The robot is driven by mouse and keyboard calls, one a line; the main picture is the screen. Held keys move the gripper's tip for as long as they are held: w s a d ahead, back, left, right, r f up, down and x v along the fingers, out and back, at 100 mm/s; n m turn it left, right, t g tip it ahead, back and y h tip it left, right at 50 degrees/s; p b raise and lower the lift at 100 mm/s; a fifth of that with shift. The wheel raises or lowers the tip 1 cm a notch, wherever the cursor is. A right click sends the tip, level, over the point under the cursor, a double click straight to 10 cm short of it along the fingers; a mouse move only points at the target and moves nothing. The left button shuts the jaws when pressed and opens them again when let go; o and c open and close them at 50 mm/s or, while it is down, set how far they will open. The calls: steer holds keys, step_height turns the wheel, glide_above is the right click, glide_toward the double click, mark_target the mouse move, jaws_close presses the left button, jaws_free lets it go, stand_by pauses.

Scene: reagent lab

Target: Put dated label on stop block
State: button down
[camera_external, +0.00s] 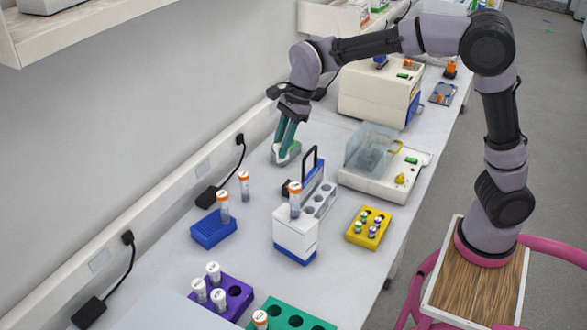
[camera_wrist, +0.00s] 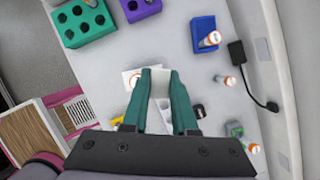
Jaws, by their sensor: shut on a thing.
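My gripper (camera_wrist: 162,74) has two teal fingers and is shut on a small white piece (camera_wrist: 160,86); no date or writing on it can be read. In the external view my gripper (camera_external: 286,156) points down over the back of the bench near the wall. A grey and green thing (camera_external: 291,152) shows at its fingertips there; I cannot tell whether they touch. A grey-green thing (camera_wrist: 234,128) also lies right of the fingers in the wrist view. I cannot make out for certain which thing is the stop block.
A white tube carrier (camera_external: 296,236) with a dark handle stands in front of my gripper. A balance (camera_external: 370,184) is to the right. A blue rack (camera_external: 213,230), a yellow rack (camera_external: 352,238) and a purple rack (camera_external: 239,285) stand nearer. A black adapter (camera_external: 207,196) lies by the wall.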

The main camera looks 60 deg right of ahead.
steer(key=w+d+m, duration=0.2)
steer(key=w+d, duration=0.5)
steer(key=d, duration=0.5)
steer(key=m+t+h, duration=0.1)
steer(key=m, duration=0.1)
glide_above(285, 187)
steer(key=s+d, duration=0.1)
steer(key=f, duration=2.4)
steer(key=shift+d+f, duration=0.1)
steer(key=shift+d, duration=0.15)
steer(key=shift+f, duration=2.1)
steer(key=shift+f, duration=0.15)
steer(key=c, duration=0.7)
jaws_free()
steer(key=v, duration=1.2)
steer(key=shift+s, duration=0.15)
